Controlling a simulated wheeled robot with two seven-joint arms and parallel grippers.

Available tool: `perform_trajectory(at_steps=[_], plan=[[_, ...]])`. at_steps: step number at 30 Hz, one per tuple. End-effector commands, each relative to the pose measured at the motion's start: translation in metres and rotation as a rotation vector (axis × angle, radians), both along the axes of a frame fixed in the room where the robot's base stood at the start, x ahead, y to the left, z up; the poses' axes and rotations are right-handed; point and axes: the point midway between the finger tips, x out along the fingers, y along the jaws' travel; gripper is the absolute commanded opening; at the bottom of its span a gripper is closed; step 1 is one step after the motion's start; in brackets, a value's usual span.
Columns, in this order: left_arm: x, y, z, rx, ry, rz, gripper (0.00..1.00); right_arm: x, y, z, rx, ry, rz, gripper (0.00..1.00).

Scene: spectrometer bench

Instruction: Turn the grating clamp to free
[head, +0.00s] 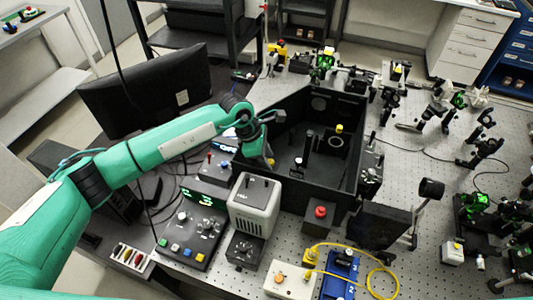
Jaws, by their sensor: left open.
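My left arm reaches in from the left, and my left gripper (268,158) is at the left side of the open black box (322,205). Its fingers point down and are small and partly hidden by the wrist, but they look apart with nothing held. Inside the box a black post (308,148) stands to the right of the gripper. A round mount (337,141) with a yellow top (339,128) is by the back right wall. I cannot tell for sure which part is the grating clamp or how it is turned. My right gripper is out of view.
A light grey instrument (254,205) and a control box with buttons (190,228) stand in front of the gripper. A red-button box (320,213) is near the front wall. A monitor (150,90) stands behind my arm. Optics mounts crowd the perforated bench (415,165) on the right.

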Motion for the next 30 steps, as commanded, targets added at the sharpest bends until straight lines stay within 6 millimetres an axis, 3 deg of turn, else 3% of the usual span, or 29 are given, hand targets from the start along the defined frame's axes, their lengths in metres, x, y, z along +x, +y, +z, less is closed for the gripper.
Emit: perform_trajectory(at_steps=[7, 14, 23, 30], plan=[[0.000, 0.000, -0.001, 0.000, 0.000, 0.000, 0.41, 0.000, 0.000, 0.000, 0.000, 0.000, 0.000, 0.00], [0.000, 0.000, -0.001, 0.000, 0.000, 0.000, 0.00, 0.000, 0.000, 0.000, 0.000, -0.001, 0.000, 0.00], [0.000, 0.000, -0.002, 0.000, -0.001, 0.026, 0.00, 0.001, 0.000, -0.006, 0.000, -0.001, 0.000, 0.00], [-0.002, 0.000, -0.005, -0.001, -0.004, 0.144, 0.00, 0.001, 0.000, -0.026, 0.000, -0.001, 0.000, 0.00]])
